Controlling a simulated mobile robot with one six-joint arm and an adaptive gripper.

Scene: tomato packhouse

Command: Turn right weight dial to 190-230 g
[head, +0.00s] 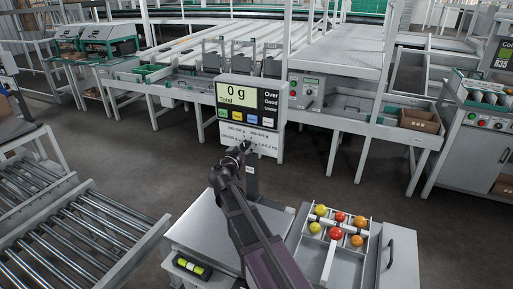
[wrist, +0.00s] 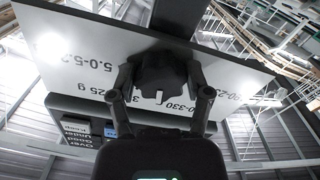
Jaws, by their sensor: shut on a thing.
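The weight dial (wrist: 165,68) is a dark ridged knob on a white label plate (wrist: 75,60), seen upside down in the wrist view. My gripper (wrist: 161,84) is shut on it, one finger on each side. The dial's white mark points down in that view, close to the label ending in "-330"; a label beginning like "90-2" lies further right, partly cut off. In the head view my gripper (head: 243,148) is at the plate (head: 268,141) under the scale display (head: 238,94), which reads "0 g Total". There the dial is mostly hidden by my gripper.
A weighing platform (head: 208,222) is below the display. To its right, a divided tray (head: 346,264) holds several red, orange and yellow tomatoes. A roller conveyor (head: 75,235) is at left; a sorting line (head: 345,115) stands behind, with open floor before it.

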